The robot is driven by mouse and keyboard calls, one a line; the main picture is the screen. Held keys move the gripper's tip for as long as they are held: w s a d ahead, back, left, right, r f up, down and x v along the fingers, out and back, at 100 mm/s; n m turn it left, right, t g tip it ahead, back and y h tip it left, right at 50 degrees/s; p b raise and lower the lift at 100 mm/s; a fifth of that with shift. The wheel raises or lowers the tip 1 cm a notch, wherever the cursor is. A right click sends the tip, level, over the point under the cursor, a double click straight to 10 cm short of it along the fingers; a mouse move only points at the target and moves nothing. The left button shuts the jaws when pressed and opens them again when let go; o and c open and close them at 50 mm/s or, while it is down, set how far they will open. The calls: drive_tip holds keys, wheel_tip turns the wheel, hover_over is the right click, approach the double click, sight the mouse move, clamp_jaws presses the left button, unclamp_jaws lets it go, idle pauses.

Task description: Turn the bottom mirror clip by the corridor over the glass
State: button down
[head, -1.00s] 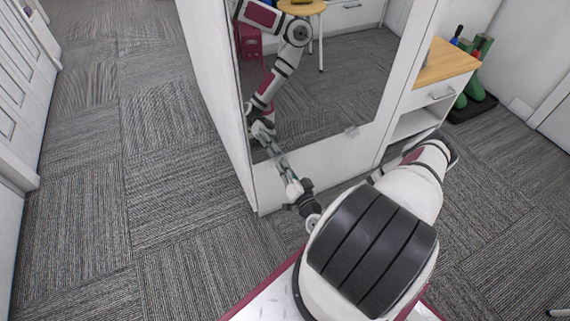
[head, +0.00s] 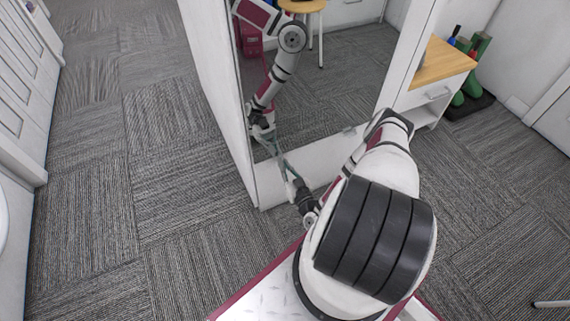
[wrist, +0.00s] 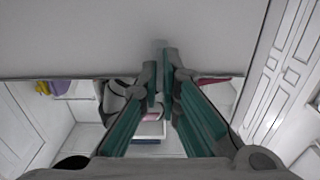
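The mirror (head: 330,85) stands upright in the front of a white cabinet panel, and its lower edge crosses the wrist view. The bottom clip by the corridor shows in the wrist view as a small pale grey tab (wrist: 160,43) on the white panel, just beyond my fingertips. My gripper (head: 282,162) is at the mirror's lower left corner in the head view. In the wrist view the teal fingers of my gripper (wrist: 160,66) point at the tab, tips close together with a narrow gap. Fingers and reflections overlap, so grip and contact are unclear.
Another clip (head: 348,130) sits at the mirror's bottom edge, further right. A white cabinet with a wooden top (head: 440,65) stands right of the mirror. The carpeted corridor (head: 150,130) on the left is clear, with white doors (head: 25,75) along its far left side.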

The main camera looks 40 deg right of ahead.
idle(0.4)
drive_tip(key=c, duration=1.8)
unclamp_jaws()
drive_tip(key=v, duration=1.2)
